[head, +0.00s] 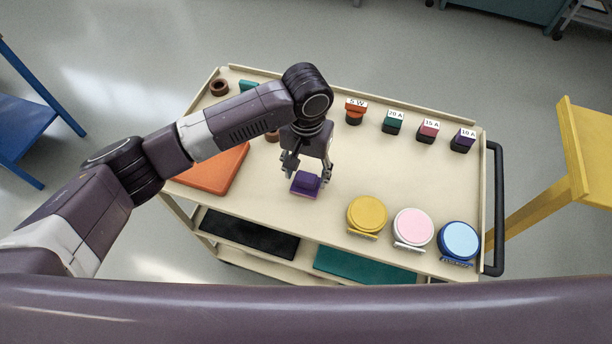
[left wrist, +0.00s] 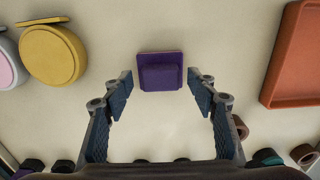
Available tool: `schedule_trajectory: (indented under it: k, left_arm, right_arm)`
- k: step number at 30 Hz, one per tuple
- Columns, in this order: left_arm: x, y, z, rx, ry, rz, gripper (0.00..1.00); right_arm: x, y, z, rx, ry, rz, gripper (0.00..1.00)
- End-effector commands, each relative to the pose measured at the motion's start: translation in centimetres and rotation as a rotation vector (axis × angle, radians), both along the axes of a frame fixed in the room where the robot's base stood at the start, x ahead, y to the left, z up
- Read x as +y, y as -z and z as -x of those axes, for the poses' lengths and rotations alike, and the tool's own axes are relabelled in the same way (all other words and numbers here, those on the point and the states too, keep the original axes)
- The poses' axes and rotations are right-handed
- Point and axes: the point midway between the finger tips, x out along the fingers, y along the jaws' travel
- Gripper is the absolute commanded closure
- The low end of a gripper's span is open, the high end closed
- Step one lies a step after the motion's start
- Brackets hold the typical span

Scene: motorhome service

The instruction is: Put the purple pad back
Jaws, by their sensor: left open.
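The purple pad (head: 305,186) lies flat on the cream cart top, near the middle and toward the front edge. It has a raised block on a thin square base. In the left wrist view the pad (left wrist: 160,73) sits centred, just beyond the fingertips. My left gripper (head: 306,175) points down over the pad with its jaws open and nothing held. In the left wrist view its two fingers (left wrist: 160,88) stand apart, one to each side of the pad's near edge, with visible gaps. My right gripper is not in view.
Round yellow (head: 367,214), pink (head: 413,226) and blue (head: 460,239) lidded items stand at the front right. Small labelled blocks, orange (head: 355,112), green (head: 393,123), red (head: 428,132) and purple (head: 463,141), line the back right. An orange tray (head: 215,170) lies left. The centre right is clear.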

Motion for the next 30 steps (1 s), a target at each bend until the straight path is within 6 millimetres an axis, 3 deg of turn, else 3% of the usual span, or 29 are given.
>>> schedule_trajectory:
  k: [9,15,30]
  left_arm:
    - [-0.1,-6.6,-0.2,-0.004,0.0,0.003,0.47]
    - [-0.1,-9.4,-0.2,-0.003,-0.001,0.002,0.47]
    - [0.0,-10.1,-0.1,0.0,-0.001,0.0,0.47]
  right_arm:
    - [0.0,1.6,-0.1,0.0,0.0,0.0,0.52]
    - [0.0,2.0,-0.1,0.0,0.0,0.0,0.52]
    - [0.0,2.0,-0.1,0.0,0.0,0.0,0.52]
